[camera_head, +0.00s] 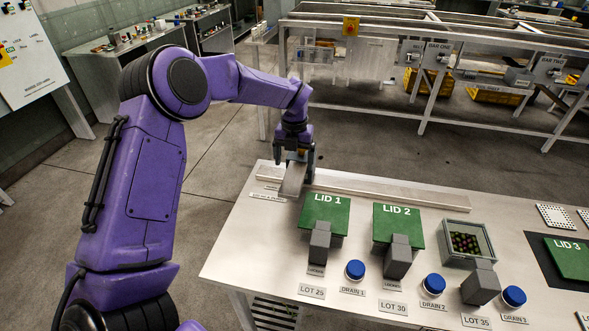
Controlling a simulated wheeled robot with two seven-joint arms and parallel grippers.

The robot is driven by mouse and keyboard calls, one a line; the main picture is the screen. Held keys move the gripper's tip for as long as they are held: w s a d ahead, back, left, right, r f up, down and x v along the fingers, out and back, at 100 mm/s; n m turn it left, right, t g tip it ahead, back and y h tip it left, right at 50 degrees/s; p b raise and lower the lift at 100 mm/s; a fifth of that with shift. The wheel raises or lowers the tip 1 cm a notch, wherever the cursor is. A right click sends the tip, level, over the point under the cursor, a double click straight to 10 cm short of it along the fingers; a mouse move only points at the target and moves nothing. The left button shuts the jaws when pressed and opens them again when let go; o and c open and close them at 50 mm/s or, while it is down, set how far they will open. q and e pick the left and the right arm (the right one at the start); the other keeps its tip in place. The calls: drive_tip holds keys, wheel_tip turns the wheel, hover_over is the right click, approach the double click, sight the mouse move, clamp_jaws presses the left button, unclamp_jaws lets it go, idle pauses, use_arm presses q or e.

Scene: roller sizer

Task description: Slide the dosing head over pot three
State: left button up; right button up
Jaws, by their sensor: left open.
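A grey block (293,181), which looks like the dosing head, sits at the left end of a long metal rail (400,194) along the table's back. My left gripper (294,166) points down right at this block, with its jaws open. Whether the fingers touch it I cannot tell. Pot three (483,258) is the open grey box at right, with small dark round pieces inside. Its green LID 3 (568,257) lies apart on a dark mat at the right. The green LID 1 (325,212) and LID 2 (398,226) cover the other pots. My right gripper is not in view.
Grey blocks stand in front of the pots, beside blue knobs (355,270) labelled as drains. Perforated white plates (555,217) lie at the right. The strip between rail and lids is clear. A metal frame machine (430,85) with yellow crates stands behind the table.

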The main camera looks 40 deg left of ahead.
sight(295, 175)
use_arm(q)
drive_tip(key=shift+f+p, duration=0.45)
drive_tip(key=shift+f, duration=1.95)
